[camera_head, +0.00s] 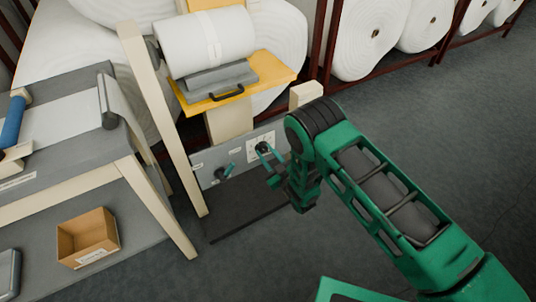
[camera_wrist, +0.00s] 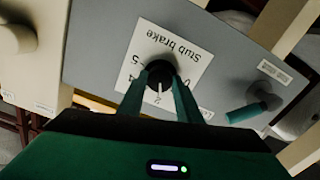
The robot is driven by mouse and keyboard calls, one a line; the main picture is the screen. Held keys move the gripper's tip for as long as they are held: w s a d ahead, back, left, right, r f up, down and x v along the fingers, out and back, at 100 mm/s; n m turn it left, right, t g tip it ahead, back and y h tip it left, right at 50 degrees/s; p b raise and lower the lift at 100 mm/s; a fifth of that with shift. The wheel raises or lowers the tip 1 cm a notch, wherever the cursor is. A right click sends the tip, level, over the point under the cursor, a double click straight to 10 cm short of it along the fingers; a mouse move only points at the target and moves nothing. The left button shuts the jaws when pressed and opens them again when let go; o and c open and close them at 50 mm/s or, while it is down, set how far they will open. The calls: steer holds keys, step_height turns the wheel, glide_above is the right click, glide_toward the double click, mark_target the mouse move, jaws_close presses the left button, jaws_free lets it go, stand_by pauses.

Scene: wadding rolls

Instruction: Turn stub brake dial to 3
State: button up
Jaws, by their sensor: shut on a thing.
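The stub brake dial (camera_wrist: 161,67) is a round black knob on a white square plate (camera_wrist: 190,50) lettered "Stub brake", fixed to a grey panel. In the wrist view a white pointer line on it points down, close to the 2. The 4 and 5 show at left and the 0 at right; the 3 is not visible, and my left finger covers part of that side. My gripper (camera_wrist: 161,76) is shut on the dial, one green finger on each side. In the head view the dial (camera_head: 263,148) sits just beyond my gripper (camera_head: 268,165).
A crank with a teal handle (camera_wrist: 247,112) stands out to the right of the dial in the wrist view. A yellow shelf (camera_head: 275,70) with a white roll (camera_head: 205,40) is above the panel. A table with a cardboard box (camera_head: 87,238) stands left. Floor at right is clear.

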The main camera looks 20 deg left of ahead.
steer(key=m, duration=0.4)
steer(key=shift+f+m, duration=0.1)
steer(key=shift+m, duration=2.4)
steer(key=o, duration=1)
steer(key=shift+o, duration=0.2)
steer(key=v, duration=1)
steer(key=shift+s+d, duration=0.25)
steer(key=shift+s, duration=0.05)
